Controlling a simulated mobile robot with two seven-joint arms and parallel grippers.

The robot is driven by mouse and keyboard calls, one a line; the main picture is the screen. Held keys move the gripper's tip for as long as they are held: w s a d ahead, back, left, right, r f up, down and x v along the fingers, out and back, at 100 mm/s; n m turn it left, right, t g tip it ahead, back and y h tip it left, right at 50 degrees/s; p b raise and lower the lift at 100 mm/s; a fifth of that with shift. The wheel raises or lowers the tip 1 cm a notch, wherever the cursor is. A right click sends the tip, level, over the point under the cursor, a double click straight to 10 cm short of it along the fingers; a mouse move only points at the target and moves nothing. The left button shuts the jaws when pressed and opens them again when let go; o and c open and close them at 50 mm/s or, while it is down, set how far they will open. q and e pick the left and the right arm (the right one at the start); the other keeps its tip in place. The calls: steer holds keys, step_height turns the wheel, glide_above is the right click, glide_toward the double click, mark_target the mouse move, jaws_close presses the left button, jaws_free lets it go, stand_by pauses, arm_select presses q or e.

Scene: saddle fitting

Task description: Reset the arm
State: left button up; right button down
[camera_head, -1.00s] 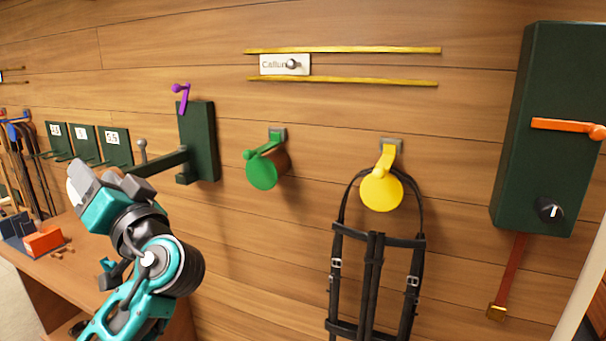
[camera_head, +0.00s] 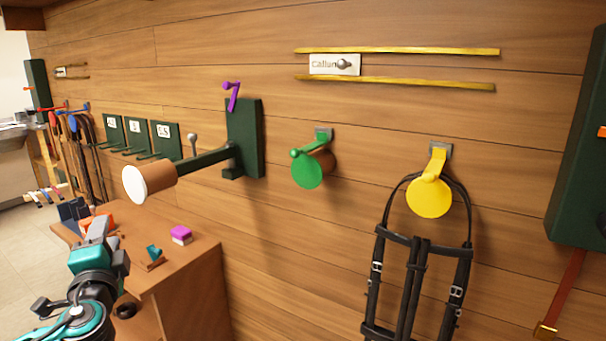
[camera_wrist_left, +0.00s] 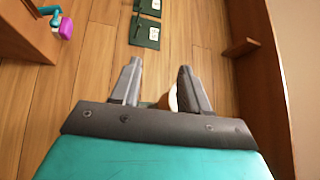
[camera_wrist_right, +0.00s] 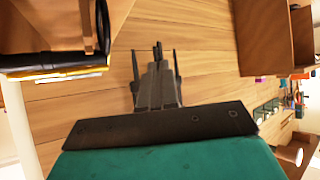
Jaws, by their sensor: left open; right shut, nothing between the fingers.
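My left gripper (camera_head: 97,232) is at the lower left of the head view, in front of the wooden bench. In the left wrist view its two fingers (camera_wrist_left: 157,85) stand apart with nothing gripped between them. A pale round end shows just behind the right finger there. My right gripper is outside the head view. In the right wrist view its fingers (camera_wrist_right: 158,75) are together and empty, with wood planks behind them.
A post with a white round end (camera_head: 135,184) juts from a green wall plate (camera_head: 244,138). A green hook (camera_head: 307,170) and a yellow hook (camera_head: 429,197) with a black bridle (camera_head: 415,280) hang right of it. The bench (camera_head: 190,262) carries small blocks.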

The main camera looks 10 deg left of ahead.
arm_select(q)
steer(key=s+d+f+m+g+h, duration=0.25)
steer(key=f+h, duration=0.25)
steer(key=f, duration=0.9)
steer(key=s+d+f+n+g+h, duration=0.1)
steer(key=s+d+f+g+h, duration=0.2)
steer(key=s+f, duration=0.5)
steer(key=s+d+f+n+g+h, duration=0.1)
steer(key=s+d+f+g+h, duration=0.2)
steer(key=s+f, duration=0.55)
steer(key=s+d+n+t+h, duration=0.1)
steer(key=d+n, duration=0.7)
steer(key=d, duration=0.8)
steer(key=shift+d+f+n+t+p, duration=0.25)
steer(key=shift+n+t+p, duration=0.1)
steer(key=shift+t+p, duration=0.1)
